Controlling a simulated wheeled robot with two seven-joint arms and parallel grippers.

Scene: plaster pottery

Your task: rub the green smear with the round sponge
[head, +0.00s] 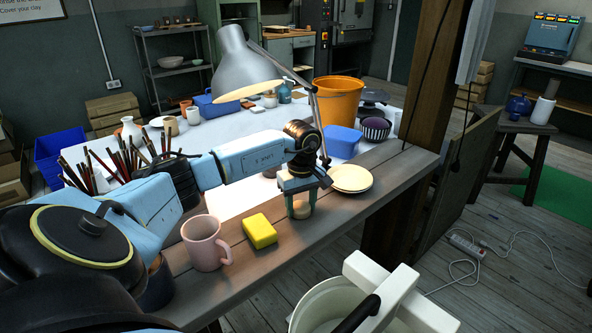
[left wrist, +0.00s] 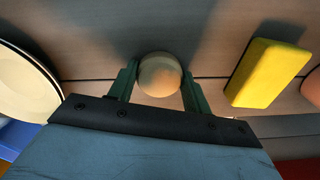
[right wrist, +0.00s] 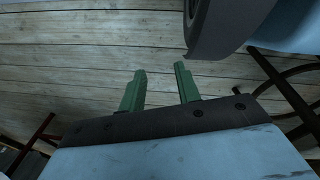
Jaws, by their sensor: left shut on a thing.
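The round sponge (head: 301,209) is a small beige ball low over the wooden table near its front edge. My left gripper (head: 300,205) is shut on it, with one green finger on each side. The sponge also shows between the fingers in the left wrist view (left wrist: 160,75). Whether it touches the wood is hard to tell. I see no green smear in any view. My right gripper (right wrist: 160,72) is open and empty, with bare floorboards beyond its fingers in the right wrist view.
A yellow sponge block (head: 260,231) and a pink mug (head: 206,243) stand left of the round sponge. Stacked cream plates (head: 351,178) lie to its right. A grey lamp (head: 243,65) leans above my left arm. A white tub (head: 330,305) stands below the table front.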

